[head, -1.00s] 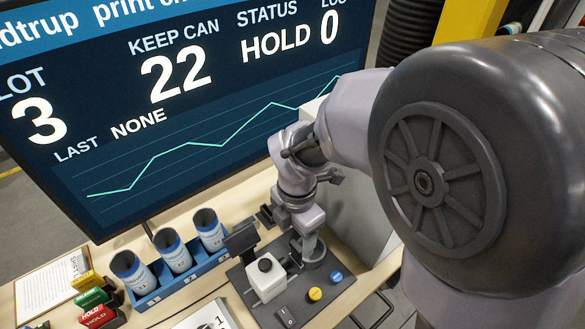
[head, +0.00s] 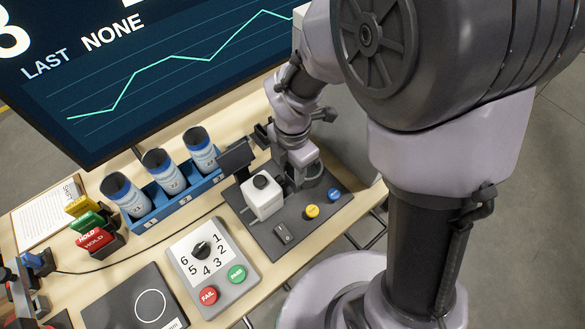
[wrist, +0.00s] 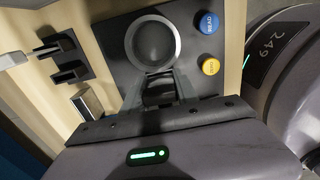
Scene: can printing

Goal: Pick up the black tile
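My gripper (head: 303,170) is low over the right end of the dark station plate (head: 262,238), right of a white block with a black knob (head: 262,196). In the wrist view my gripper (wrist: 159,92) is at the near edge of a round grey-rimmed part (wrist: 153,45) with a dark inside. I cannot pick out the black tile for certain. A flat dark square panel with a white circle (head: 115,300) lies at the front left, far from my gripper.
Three cans (head: 162,172) stand in a blue rack (head: 180,200). A dial box (head: 238,290) with FAIL and PASS buttons is in front. Blue and yellow buttons (head: 312,211) lie near my gripper. A big screen (head: 150,90) stands behind.

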